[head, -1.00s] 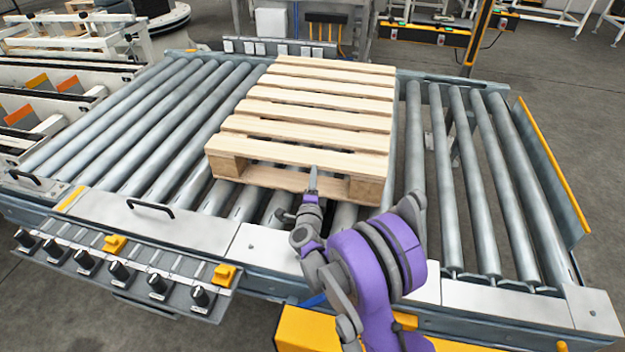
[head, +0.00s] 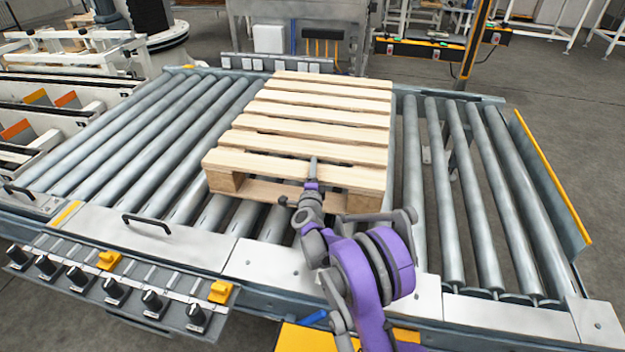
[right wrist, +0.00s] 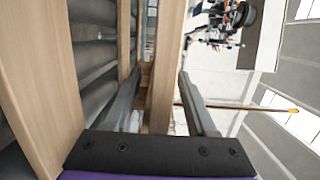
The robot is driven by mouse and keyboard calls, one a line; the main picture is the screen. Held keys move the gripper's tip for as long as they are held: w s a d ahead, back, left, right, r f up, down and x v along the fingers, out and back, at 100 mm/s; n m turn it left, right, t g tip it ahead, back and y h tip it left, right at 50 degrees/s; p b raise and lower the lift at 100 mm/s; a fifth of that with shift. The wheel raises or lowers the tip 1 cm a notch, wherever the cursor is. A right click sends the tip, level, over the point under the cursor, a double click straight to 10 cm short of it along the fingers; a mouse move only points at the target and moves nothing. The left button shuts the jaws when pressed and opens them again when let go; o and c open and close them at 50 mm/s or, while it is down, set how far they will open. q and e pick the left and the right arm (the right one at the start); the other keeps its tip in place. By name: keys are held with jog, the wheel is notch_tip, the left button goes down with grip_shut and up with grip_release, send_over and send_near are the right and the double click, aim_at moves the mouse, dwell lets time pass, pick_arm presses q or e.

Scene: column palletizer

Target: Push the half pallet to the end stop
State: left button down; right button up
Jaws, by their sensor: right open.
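The half pallet (head: 320,118) is light slatted wood and lies flat on the conveyor's rollers, left of a roller gap. A grey plate with a yellow top edge (head: 550,175) stands at the conveyor's right end; it looks like the end stop, well apart from the pallet. My right gripper (head: 313,168) is at the pallet's near edge, its tip over the front board. In the right wrist view, the open fingers (right wrist: 160,78) stand either side of a wooden board (right wrist: 165,85); I cannot tell whether they touch it. My left gripper is not in view.
Bare rollers (head: 450,200) lie between the pallet and the right-end plate, with nothing on them. More bare rollers (head: 150,130) lie at the left. A panel of black knobs and yellow parts (head: 115,285) runs along the near left side.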

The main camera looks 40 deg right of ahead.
jog(key=shift+w+d, duration=0.15)
jog(key=shift+w, duration=0.05)
grip_shut()
dwell(0.3)
dwell(1.1)
